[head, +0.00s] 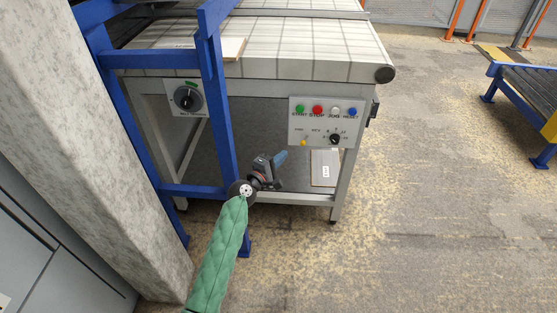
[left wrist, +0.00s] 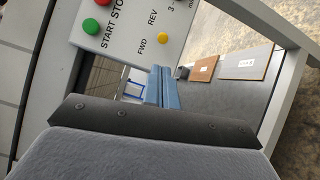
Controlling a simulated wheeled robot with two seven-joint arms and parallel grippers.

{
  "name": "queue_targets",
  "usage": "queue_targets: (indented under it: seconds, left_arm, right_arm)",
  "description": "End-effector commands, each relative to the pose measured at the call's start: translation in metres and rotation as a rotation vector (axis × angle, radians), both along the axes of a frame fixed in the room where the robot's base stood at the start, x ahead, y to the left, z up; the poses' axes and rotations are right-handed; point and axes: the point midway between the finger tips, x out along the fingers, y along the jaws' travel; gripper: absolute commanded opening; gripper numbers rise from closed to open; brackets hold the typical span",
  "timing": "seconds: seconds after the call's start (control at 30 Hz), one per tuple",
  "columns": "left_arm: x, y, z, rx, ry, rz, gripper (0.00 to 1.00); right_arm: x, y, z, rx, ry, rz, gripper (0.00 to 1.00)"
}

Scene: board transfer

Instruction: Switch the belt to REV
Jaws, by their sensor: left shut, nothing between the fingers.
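The control panel (head: 297,121) is a light plate on the belt's front frame. Its yellow switch (head: 303,142) sits below the FWD and REV labels; it also shows in the left wrist view (left wrist: 163,39) as a round yellow knob. I cannot tell which label it points to. My left gripper (head: 281,158) is shut and empty, below and left of the switch and apart from it. Its blue fingers lie side by side in the left wrist view (left wrist: 162,88). My right gripper is in neither view.
The panel also has green START (head: 300,109), red STOP (head: 317,109), white JOG (head: 335,110) and blue RESET (head: 352,111) buttons, plus a black dial (head: 335,139). A blue post (head: 219,110) stands left of the gripper. A labelled board (head: 325,160) is below the panel.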

Motion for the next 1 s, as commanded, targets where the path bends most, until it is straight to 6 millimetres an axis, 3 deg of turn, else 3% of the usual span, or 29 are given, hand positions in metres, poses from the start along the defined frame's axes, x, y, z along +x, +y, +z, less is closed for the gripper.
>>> queue_targets:
  seconds: [0.2, 0.4, 1.0]
  left_arm:
    - [0.030, -0.021, 0.002, -0.004, 0.000, -0.001, 0.00]
    - [0.048, -0.032, 0.002, -0.001, 0.000, 0.000, 0.00]
    - [0.053, -0.036, 0.003, 0.000, 0.000, 0.005, 0.00]
  right_arm:
    - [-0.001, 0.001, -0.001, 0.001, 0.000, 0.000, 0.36]
    - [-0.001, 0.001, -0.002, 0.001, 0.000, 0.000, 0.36]
    - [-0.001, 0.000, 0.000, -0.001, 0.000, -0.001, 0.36]
